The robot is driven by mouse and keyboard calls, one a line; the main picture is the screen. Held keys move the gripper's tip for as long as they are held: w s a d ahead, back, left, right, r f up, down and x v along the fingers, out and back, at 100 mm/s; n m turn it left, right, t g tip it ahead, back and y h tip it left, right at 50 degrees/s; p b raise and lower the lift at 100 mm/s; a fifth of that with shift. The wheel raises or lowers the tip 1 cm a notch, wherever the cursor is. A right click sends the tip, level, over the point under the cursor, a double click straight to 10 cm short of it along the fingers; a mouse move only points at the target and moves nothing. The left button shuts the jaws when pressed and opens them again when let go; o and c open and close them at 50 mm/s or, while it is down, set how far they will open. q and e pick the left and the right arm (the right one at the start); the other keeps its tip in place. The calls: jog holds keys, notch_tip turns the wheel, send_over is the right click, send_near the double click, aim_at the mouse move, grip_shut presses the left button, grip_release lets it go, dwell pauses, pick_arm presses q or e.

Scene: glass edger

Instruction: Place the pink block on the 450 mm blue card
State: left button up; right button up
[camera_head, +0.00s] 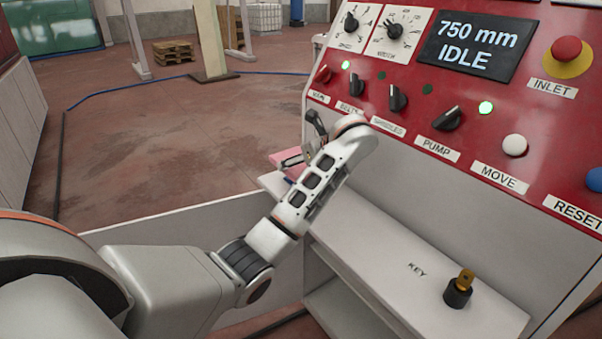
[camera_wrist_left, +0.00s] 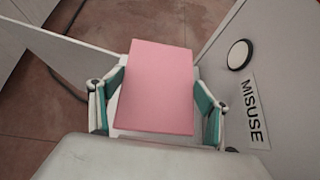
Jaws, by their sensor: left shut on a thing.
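The pink block (camera_wrist_left: 158,88) is a flat-faced pink piece between the teal-padded fingers of my left gripper (camera_wrist_left: 160,104) in the left wrist view. The gripper is shut on it. In the head view my left gripper (camera_head: 305,148) is at the far end of the white ledge, beside the red panel. A strip of the pink block (camera_head: 284,158) shows there, mostly hidden by the gripper and wrist. A small blue sliver (camera_head: 289,181) shows under the wrist; I cannot tell if it is a card. No card marked 450 mm is readable. My right gripper is not in view.
The red control panel (camera_head: 440,90) has knobs, buttons and a display (camera_head: 478,45) reading "750 mm IDLE". A key (camera_head: 461,287) stands on the near part of the white ledge (camera_head: 385,262). A round white button (camera_wrist_left: 239,54) sits above a "MISUSE" label (camera_wrist_left: 253,110).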

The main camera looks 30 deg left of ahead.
pick_arm(q)
jog(key=shift+f, duration=2.2)
jog(key=shift+f, duration=0.1)
jog(key=o, duration=1.2)
jog(key=shift+o, duration=0.2)
jog(key=v, duration=1.2)
